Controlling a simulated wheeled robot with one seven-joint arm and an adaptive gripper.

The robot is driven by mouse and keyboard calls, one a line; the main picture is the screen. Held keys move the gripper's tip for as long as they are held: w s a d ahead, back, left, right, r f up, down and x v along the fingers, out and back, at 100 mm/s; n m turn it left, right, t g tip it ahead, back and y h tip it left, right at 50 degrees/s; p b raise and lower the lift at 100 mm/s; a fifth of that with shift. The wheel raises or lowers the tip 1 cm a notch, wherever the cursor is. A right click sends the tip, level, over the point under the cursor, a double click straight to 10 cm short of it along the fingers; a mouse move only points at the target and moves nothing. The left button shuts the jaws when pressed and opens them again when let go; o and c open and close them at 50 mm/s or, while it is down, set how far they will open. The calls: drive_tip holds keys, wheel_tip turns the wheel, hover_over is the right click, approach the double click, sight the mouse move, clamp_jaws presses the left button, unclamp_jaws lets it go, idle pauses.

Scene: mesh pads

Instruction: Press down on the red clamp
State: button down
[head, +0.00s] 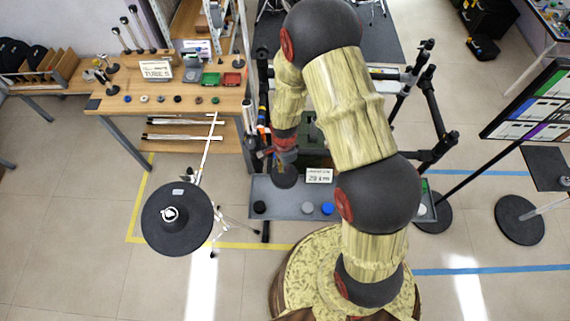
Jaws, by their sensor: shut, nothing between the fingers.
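My arm rises from the bottom and bends over at the top of the head view. Its far end hangs down over a grey tray bench (284,209). My gripper (285,173) is the dark end there, seen from above, shut and empty; its fingertips are hard to make out. I cannot clearly pick out a red clamp. A small red box-like thing (232,79) lies on the wooden table at the upper left, well apart from my gripper. Red parts around my wrist hide what is behind them.
The bench holds black, grey and blue round pads (327,208) and a white card (319,175). A round black pad on a stand (177,218) stands left. The wooden table (130,90) carries several small items. Dark stands (433,150) rise at right.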

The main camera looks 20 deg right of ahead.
drive_tip(key=shift+f+b, duration=0.85)
drive_tip(key=shift+f, duration=0.25)
idle(0.6)
drive_tip(key=shift+s+f, duration=0.1)
idle(1.0)
drive_tip(key=shift+r+p, duration=2)
drive_tip(key=shift+r, duration=1.6)
